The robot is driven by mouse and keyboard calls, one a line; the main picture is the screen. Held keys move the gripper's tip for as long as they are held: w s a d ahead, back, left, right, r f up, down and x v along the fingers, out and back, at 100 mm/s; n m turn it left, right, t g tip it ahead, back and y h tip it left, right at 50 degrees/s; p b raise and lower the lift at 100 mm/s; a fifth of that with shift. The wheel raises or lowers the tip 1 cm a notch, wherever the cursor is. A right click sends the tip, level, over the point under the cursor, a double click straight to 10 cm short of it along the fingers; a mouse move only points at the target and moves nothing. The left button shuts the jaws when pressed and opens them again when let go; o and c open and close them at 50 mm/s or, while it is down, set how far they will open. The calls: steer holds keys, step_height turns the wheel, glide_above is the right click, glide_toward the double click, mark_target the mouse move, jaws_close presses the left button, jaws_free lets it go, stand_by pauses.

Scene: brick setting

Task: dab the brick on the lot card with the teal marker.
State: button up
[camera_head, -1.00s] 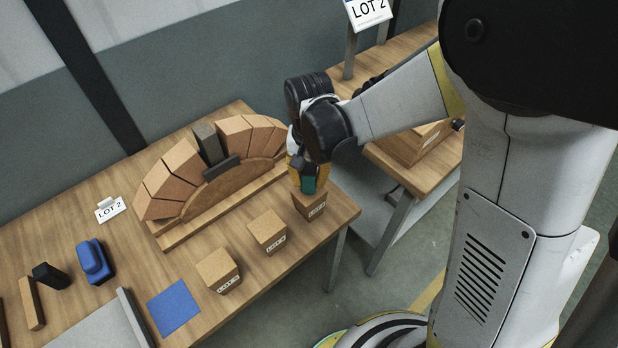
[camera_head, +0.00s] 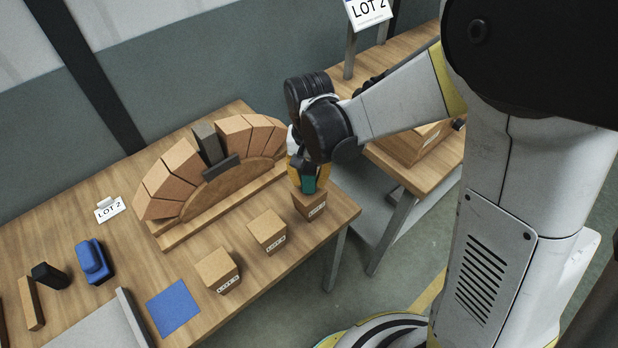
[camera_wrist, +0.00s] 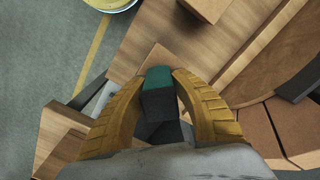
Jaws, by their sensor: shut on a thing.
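My gripper (camera_head: 308,178) is shut on the teal marker (camera_head: 308,186), directly over the rightmost brick (camera_head: 309,205) at the table's right corner. In the wrist view the teal marker (camera_wrist: 158,78) sits between the yellow fingers, with a dark part below it. Whether its tip touches the brick is hidden. Two more labelled bricks, a middle one (camera_head: 267,231) and a left one (camera_head: 218,270), stand in the same row. Their small labels begin with LOT, but I cannot read the numbers surely. The white lot card (camera_head: 110,209) reads LOT 2 and stands at the back left.
A brick arch (camera_head: 215,175) on a wooden base stands behind the row. A blue square (camera_head: 173,308), a blue object (camera_head: 94,262) and a black block (camera_head: 48,275) lie at the left.

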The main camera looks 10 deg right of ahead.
mark_target(309, 167)
steer(key=shift+r+p, duration=0.4)
steer(key=shift+r, duration=0.1)
jaws_close()
steer(key=shift+r+p, duration=2.15)
steer(key=shift+r, duration=0.9)
